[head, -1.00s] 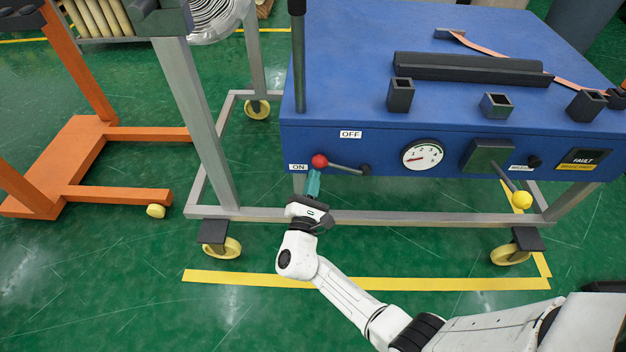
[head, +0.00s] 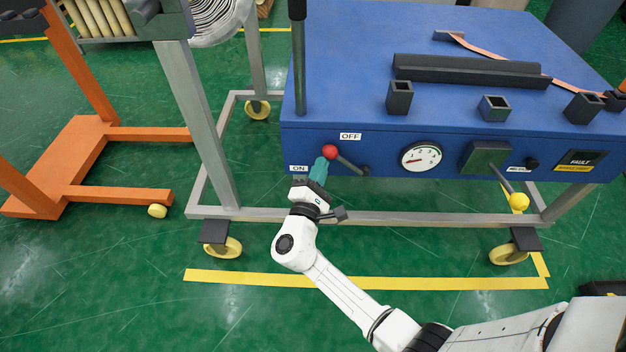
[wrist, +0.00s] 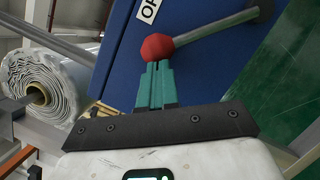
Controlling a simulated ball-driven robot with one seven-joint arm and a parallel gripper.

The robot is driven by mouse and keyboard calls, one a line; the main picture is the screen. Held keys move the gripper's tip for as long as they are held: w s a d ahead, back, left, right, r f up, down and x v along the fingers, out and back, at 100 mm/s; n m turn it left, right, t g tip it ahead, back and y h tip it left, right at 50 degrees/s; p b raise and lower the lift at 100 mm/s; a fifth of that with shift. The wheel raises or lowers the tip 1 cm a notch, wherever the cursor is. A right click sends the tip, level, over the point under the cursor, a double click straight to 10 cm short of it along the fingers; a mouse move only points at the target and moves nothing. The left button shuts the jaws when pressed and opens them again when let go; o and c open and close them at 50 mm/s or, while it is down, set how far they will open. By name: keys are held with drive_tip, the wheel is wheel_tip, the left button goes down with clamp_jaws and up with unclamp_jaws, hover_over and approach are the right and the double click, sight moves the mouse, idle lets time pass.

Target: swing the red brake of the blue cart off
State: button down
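The blue cart (head: 440,138) has a brake lever with a red ball knob (head: 330,152) on its front panel. The lever's rod runs from a dark pivot (head: 366,171) up and left to the knob. The knob is between the ON label (head: 298,168) and the OFF label (head: 350,136). My gripper (head: 322,163) is just below and left of the knob, its teal fingers pointing up at it. In the wrist view, the fingers (wrist: 158,68) are together, and their tips meet the underside of the red knob (wrist: 157,47); it does not appear to sit between them.
A gauge (head: 421,157) and a yellow-knobbed lever (head: 519,201) are to the right on the panel. A grey frame post (head: 205,125) stands left of my gripper, with a white roll (wrist: 40,88) behind it. The cart's lower rail (head: 420,218) passes behind my wrist.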

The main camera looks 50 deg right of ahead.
drive_tip(key=s+d+r+m+g+y+p, duration=0.1)
drive_tip(key=s+d+r+m+g+y, duration=0.1)
drive_tip(key=s+d+r+m, duration=0.3)
drive_tip(key=shift+s+d+r+m, duration=0.4)
drive_tip(key=shift+s+r+m, duration=0.55)
drive_tip(key=shift+m, duration=1.45)
drive_tip(key=shift+s+f, duration=0.1)
drive_tip(key=shift+s, duration=0.05)
